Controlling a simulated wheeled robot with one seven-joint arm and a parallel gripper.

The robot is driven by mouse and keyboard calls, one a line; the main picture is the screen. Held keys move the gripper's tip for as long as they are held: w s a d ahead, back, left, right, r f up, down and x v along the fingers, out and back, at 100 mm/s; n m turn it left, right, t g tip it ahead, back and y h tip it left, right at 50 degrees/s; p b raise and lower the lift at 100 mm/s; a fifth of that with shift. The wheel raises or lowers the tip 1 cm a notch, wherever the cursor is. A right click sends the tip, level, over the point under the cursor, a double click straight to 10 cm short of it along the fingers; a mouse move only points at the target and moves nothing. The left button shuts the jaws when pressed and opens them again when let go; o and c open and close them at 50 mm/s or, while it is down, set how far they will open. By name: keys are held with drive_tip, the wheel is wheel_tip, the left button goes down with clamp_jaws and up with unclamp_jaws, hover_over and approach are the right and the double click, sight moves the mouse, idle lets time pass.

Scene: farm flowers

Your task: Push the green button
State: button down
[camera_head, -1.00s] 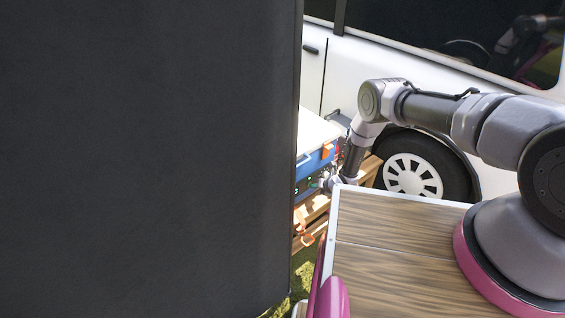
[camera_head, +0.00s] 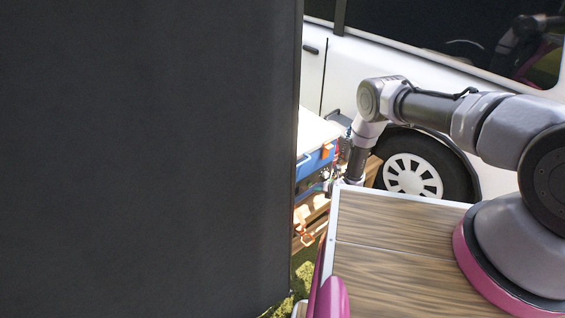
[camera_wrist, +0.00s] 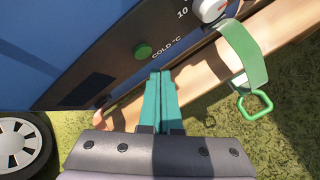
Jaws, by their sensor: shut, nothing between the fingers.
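The green button (camera_wrist: 143,51) is a small round knob on the dark panel of a blue cooler box, just above the words "COLD °C" in the wrist view. My gripper (camera_wrist: 160,74) is shut and empty, with its teal fingers together. Its tips lie just below and right of the button in the picture; I cannot tell whether they touch the panel, but they are off the button. In the head view the blue cooler (camera_head: 318,160) with a white lid is partly hidden behind the dark panel, and the button cannot be made out.
The cooler stands on a wooden bench (camera_head: 312,208). A big dark panel (camera_head: 150,150) blocks the left, and a white van (camera_head: 375,75) stands behind.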

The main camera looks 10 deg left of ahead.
drive_tip(key=s+d, duration=0.2)
drive_tip(key=d, duration=0.1)
drive_tip(key=shift+s+d, duration=0.3)
drive_tip(key=shift+s, duration=0.1)
